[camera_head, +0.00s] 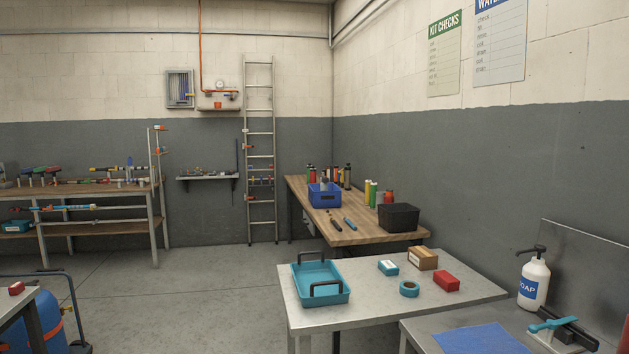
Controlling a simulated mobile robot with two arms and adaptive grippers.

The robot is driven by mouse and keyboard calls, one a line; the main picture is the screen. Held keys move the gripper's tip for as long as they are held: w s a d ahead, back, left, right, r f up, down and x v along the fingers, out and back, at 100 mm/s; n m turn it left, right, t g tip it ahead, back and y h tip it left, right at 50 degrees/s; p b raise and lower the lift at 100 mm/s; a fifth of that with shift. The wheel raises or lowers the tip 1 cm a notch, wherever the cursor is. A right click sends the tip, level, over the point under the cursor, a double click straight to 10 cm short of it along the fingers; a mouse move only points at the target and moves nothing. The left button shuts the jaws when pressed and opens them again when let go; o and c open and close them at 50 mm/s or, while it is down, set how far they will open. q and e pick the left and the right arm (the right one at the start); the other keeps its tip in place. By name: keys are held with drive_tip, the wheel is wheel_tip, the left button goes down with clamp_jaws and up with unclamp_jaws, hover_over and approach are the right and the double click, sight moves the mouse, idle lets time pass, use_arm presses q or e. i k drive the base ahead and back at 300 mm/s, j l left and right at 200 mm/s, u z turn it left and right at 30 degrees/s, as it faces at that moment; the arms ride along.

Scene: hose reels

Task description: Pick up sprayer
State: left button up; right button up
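Neither of my grippers is in view. I cannot tell for certain which thing is the sprayer. Several long, thin tools with coloured handles (42,171) lie on the wooden bench at the left; they are too small to make out. A teal-handled tool (552,325) lies at the lower right beside a black tool (577,334).
A grey table (455,294) in front holds a teal tray (320,281), tape roll (409,289) and small boxes. A white soap bottle (534,283) stands at the right. A blue tank (45,320) is at lower left. The floor (200,300) between is clear.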

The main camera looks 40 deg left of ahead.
sight(324, 186)
drive_tip(key=i+j+u, duration=0.1)
drive_tip(key=j, duration=0.25)
drive_tip(key=i+j+u, duration=0.15)
drive_tip(key=j, duration=0.2)
drive_tip(key=i+j+u, duration=0.25)
drive_tip(key=j+u, duration=0.15)
drive_tip(key=i+j+u, duration=0.3)
drive_tip(key=j+u, duration=0.15)
drive_tip(key=i+j+u, duration=0.25)
drive_tip(key=u, duration=0.15)
drive_tip(key=i+j+u, duration=0.15)
drive_tip(key=i+u, duration=0.25)
drive_tip(key=i+z, duration=0.1)
drive_tip(key=i, duration=0.5)
drive_tip(key=i+j, duration=0.15)
drive_tip(key=i, duration=0.5)
drive_tip(key=i+z, duration=0.15)
drive_tip(key=i, duration=0.45)
drive_tip(key=i+z, duration=0.2)
drive_tip(key=i, duration=0.4)
drive_tip(key=i+j+z, duration=0.2)
drive_tip(key=i, duration=0.45)
drive_tip(key=i+j+z, duration=0.15)
drive_tip(key=i, duration=0.45)
drive_tip(key=i+l+z, duration=0.2)
drive_tip(key=i, duration=0.35)
drive_tip(key=i+l+z, duration=0.15)
drive_tip(key=i, duration=0.45)
drive_tip(key=i+l+z, duration=0.2)
drive_tip(key=i, duration=0.35)
